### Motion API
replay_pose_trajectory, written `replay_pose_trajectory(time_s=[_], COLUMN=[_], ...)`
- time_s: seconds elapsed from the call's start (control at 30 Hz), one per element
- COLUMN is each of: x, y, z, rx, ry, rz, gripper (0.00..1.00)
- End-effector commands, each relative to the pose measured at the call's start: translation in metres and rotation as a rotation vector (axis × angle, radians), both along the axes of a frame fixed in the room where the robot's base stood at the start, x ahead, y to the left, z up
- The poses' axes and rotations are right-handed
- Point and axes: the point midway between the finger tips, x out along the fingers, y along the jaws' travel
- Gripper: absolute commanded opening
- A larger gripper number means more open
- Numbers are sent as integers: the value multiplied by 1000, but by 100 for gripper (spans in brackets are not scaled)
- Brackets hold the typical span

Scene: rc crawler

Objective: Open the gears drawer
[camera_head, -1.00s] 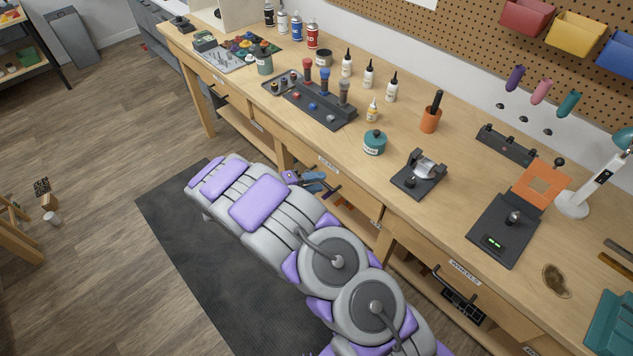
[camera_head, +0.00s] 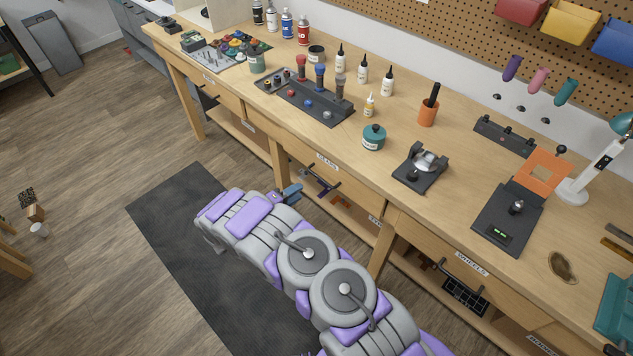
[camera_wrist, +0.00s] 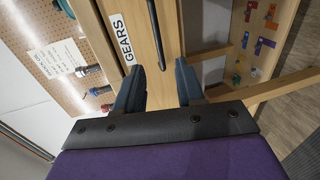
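The gears drawer (camera_head: 300,152) is a wooden front under the bench top, with a white GEARS label (camera_head: 327,161). It looks shut. Its dark bar handle (camera_head: 326,188) sticks out below the label. In the wrist view the GEARS label (camera_wrist: 122,38) and the handle (camera_wrist: 157,36) stand ahead of my gripper (camera_wrist: 158,84). The two blue-grey fingers are apart with nothing between them, and the handle lines up with the gap, beyond the tips. In the head view my gripper (camera_head: 290,193) is left of the handle, apart from it.
The wheels drawer (camera_head: 455,262) with its own handle is to the right. The wooden bench top (camera_head: 365,175) above holds bottles, tools and a scale. A lower shelf (camera_head: 345,215) runs beneath. The dark floor mat (camera_head: 175,230) is clear.

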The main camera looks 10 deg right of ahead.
Motion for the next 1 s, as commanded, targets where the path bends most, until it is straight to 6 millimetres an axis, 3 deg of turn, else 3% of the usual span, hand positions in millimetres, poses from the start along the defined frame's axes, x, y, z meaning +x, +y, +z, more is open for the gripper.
replay_pose_trajectory(time_s=[0.3,0.5,1.0], x=[35,52,61], y=[-54,-77,-86], z=[-14,-20,-21], rx=[2,2,0], ry=[-1,0,-1], rz=[-5,-3,-1], gripper=[38,38,37])
